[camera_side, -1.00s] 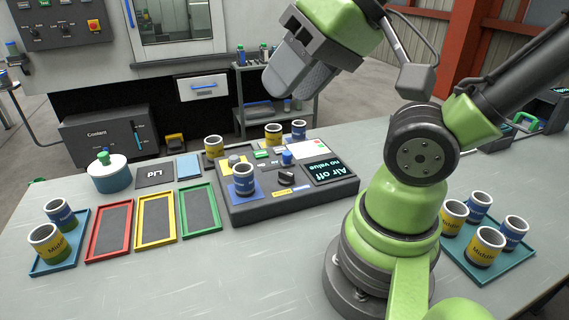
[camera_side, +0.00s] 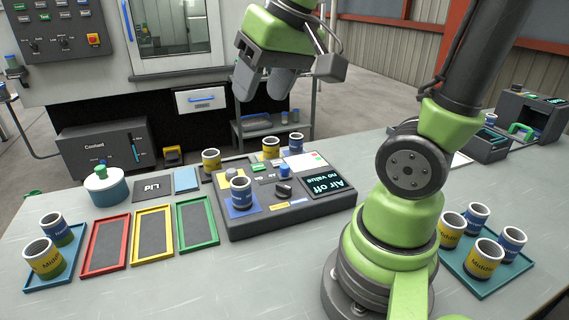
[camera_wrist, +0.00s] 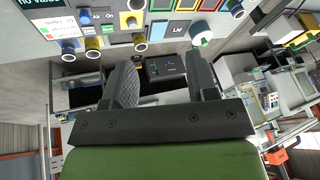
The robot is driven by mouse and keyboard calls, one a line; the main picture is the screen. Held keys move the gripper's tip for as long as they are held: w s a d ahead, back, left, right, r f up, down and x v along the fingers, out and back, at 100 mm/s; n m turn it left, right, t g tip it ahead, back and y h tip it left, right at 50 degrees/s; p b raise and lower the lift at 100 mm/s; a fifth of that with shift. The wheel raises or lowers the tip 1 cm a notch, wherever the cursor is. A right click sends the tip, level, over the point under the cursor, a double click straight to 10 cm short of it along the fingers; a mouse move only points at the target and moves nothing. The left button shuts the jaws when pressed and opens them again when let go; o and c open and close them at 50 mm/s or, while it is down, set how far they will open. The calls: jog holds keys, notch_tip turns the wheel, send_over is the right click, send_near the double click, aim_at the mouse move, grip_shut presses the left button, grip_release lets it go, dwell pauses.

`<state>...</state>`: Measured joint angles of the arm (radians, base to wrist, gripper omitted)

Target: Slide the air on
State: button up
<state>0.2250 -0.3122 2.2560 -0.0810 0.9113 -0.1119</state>
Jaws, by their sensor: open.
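The dark control box (camera_side: 245,222) stands on the table in the middle of the side view. Its display (camera_side: 327,184) reads "Air off, no value", upside down in this view. A small blue knob (camera_side: 283,169) stands on its top, left of the display; a dark knob (camera_side: 284,190) sits nearer the front. The box also shows, cut off, at the top left of the wrist view (camera_wrist: 112,39). My gripper (camera_side: 266,92) is open and empty, high above and behind the box, apart from it. Its two fingers (camera_wrist: 161,75) are well spread in the wrist view.
Labelled cans stand on and behind the box, one (camera_side: 241,193) close to the blue knob. Red (camera_side: 86,262), yellow and green trays, a lidded pot (camera_side: 106,192) and a can tray (camera_side: 40,284) lie left. Another can tray (camera_side: 480,288) is right. The front table is clear.

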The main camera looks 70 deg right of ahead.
jog(key=w+d+f+m+g, duration=0.1)
jog(key=w+d+f, duration=0.15)
jog(key=d, duration=0.25)
jog(key=w+d+f+g, duration=0.2)
jog(key=d+f, duration=0.1)
jog(key=d, duration=0.1)
jog(key=g, duration=0.2)
send_near(285, 166)
jog(key=shift+m, duration=0.4)
notch_tip(285, 166, down, 9)
jog(key=shift+f, duration=0.1)
